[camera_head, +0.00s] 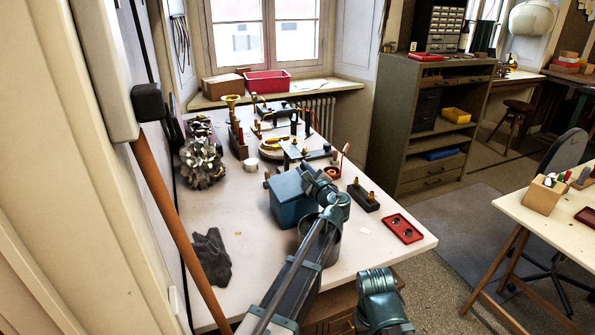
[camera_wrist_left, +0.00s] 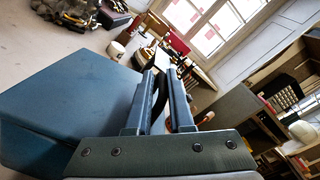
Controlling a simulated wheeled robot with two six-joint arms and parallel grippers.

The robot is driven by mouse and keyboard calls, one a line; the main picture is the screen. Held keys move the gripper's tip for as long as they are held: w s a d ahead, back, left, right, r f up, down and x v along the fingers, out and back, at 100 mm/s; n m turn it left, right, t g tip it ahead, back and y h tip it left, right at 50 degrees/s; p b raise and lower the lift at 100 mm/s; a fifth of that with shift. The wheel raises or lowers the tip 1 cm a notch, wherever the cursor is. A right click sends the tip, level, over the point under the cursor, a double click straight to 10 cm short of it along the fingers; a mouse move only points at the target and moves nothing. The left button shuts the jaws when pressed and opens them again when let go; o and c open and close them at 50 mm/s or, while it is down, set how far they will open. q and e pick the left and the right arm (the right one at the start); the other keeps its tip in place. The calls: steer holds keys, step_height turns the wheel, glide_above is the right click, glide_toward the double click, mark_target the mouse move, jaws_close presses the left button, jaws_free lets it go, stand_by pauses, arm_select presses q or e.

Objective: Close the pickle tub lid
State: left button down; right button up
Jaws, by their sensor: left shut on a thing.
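The pickle tub (camera_head: 292,215) is a blue box on the white workbench, with its blue lid (camera_head: 284,184) over the top. In the left wrist view the lid (camera_wrist_left: 75,85) fills the left side as a broad flat surface. My left gripper (camera_head: 313,177) is at the right edge of the lid and hides that edge. Its two fingers (camera_wrist_left: 166,80) are close together, shut on the lid's edge, though the grip itself is hard to see. I cannot tell whether the lid is fully seated.
A grey cylindrical container (camera_head: 325,247) stands close beside the tub, partly behind my left arm. A dark block with brass pegs (camera_head: 362,196) and a red tray (camera_head: 403,228) lie to the right. A dark cloth (camera_head: 211,257) lies left. Brass parts crowd the bench's back.

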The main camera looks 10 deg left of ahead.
arm_select(q)
steer(key=shift+w+d+f+m+b, duration=0.45)
steer(key=shift+d+f+m, duration=0.15)
steer(key=shift+f, duration=0.15)
steer(key=shift+w+d+f+b, duration=0.1)
steer(key=shift+d+f+b, duration=0.1)
steer(key=shift+f+b, duration=0.3)
steer(key=c, duration=0.9)
jaws_free()
steer(key=shift+d, duration=0.15)
steer(key=shift+f, duration=0.1)
